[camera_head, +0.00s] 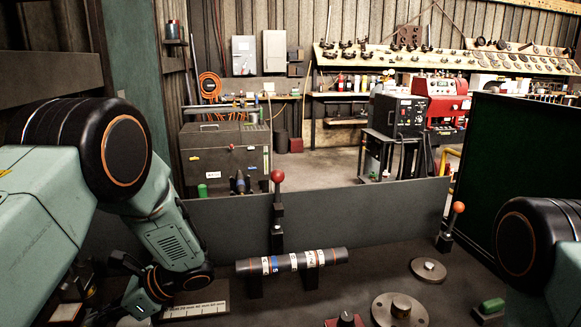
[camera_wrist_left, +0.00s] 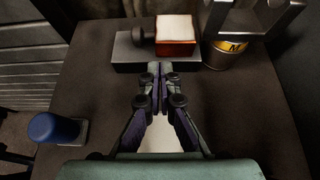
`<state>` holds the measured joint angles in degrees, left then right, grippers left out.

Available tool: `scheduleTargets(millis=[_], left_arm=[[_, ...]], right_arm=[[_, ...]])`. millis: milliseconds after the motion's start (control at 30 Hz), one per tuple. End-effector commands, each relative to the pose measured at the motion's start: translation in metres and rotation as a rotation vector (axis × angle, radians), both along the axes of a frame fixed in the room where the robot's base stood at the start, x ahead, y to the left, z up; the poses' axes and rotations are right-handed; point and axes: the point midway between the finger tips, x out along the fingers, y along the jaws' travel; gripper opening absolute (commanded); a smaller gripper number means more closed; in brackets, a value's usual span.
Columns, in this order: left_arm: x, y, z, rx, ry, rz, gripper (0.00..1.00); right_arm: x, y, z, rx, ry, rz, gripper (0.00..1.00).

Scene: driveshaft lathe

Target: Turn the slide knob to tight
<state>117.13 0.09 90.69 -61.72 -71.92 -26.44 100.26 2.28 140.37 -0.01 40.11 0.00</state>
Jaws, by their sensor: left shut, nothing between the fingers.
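My left gripper (camera_head: 140,297) is low at the left of the bench in the head view. In the left wrist view its fingertips (camera_wrist_left: 160,70) meet, with nothing between them. They point at a grey block (camera_wrist_left: 128,52) with a dark round knob (camera_wrist_left: 137,36) and an orange-sided, white-topped piece (camera_wrist_left: 176,30) on it. I cannot tell whether that dark knob is the slide knob, and no tight mark is readable. A gap shows between the fingertips and the block, but touching cannot be ruled out. My right gripper is outside the views.
A labelled shaft (camera_head: 292,261) rests on supports mid-bench. Levers with a red ball (camera_head: 278,176) and an orange ball (camera_head: 458,207) stand up behind and right. Flanged discs (camera_head: 400,310) lie in front. In the wrist view, a blue-capped post (camera_wrist_left: 55,129) and a yellow-banded cylinder (camera_wrist_left: 228,50) flank the gripper.

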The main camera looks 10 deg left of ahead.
Motion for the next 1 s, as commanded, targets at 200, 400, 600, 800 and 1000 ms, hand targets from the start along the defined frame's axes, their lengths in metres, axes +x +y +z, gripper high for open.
scheduleTargets(millis=[200, 400, 600, 800, 1000], left_arm=[[-0.0021, 0.0061, -0.0005, 0.0, 0.001, -0.002, 0.0], [-0.002, 0.006, -0.0006, 0.0, 0.001, -0.002, 0.0], [-0.002, 0.0059, -0.0013, 0.0, 0.001, -0.002, 0.0], [-0.0019, 0.0059, -0.0034, 0.0, 0.001, -0.002, 0.0], [-0.0017, 0.0059, -0.0054, 0.0, 0.001, -0.002, 0.0]], right_arm=[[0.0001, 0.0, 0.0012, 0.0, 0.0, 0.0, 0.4], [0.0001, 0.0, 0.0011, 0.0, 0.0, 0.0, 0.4], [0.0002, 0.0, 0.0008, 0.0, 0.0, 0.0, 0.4], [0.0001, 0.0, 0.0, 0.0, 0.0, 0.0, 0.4], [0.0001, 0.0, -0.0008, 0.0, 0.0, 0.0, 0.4]])
